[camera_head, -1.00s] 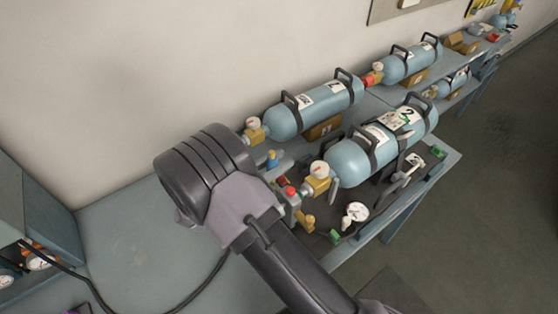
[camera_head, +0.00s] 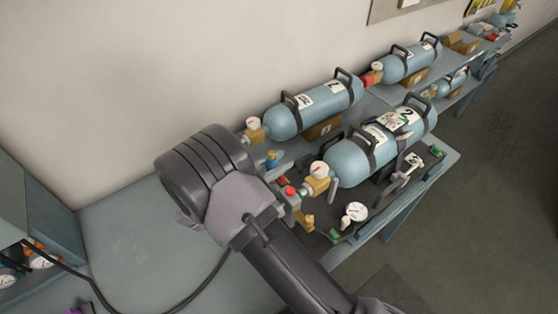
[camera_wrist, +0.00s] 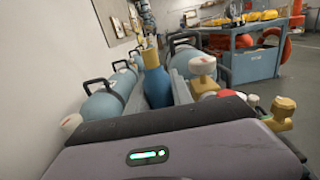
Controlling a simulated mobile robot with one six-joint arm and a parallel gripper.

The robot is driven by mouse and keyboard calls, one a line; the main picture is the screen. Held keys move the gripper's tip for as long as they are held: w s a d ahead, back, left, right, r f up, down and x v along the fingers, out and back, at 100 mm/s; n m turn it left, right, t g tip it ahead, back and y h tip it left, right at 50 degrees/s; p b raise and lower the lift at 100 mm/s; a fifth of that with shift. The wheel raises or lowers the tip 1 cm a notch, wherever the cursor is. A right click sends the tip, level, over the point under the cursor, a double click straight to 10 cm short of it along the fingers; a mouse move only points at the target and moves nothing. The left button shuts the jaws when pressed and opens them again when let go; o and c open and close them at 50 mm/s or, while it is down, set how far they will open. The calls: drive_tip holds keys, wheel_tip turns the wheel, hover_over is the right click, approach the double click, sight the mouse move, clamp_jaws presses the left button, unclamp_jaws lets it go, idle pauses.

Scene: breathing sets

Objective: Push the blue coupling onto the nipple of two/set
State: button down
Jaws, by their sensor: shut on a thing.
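The blue coupling (camera_wrist: 157,86), with a yellow end, stands between the two grey fingers of my gripper (camera_wrist: 158,76) in the wrist view. My gripper is shut on it. A small blue piece with a yellow top, apparently the coupling (camera_head: 272,159), shows just beyond my wrist in the head view. The set labelled 2 has a blue-grey cylinder (camera_head: 350,161), a brass valve block with a white gauge (camera_head: 319,169) and a red knob (camera_head: 290,191). My wrist is to the left of this valve end. I cannot pick out the nipple; my wrist partly covers that area.
Cylinder 1 (camera_head: 283,123) lies behind, along the wall, with its own brass valve (camera_head: 254,133). A round gauge (camera_head: 356,211) and brass and green fittings are at the front edge. The bench (camera_head: 125,235) is clear at left. A grey cabinet (camera_head: 45,215) stands at far left.

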drive_tip(key=shift+f+b, duration=0.65)
drive_tip(key=shift+f, duration=0.85)
idle(0.4)
drive_tip(key=shift+r, duration=0.2)
wheel_tip(320, 180, up, 2)
drive_tip(key=shift+p, duration=1.05)
drive_tip(key=shift+p, duration=0.4)
idle(0.5)
drive_tip(key=shift+f+b, duration=0.8)
drive_tip(key=shift+f, duration=0.4)
drive_tip(key=c, duration=1.1)
unclamp_jaws()
drive_tip(key=shift+o, duration=0.2)
drive_tip(key=shift+a, duration=0.1)
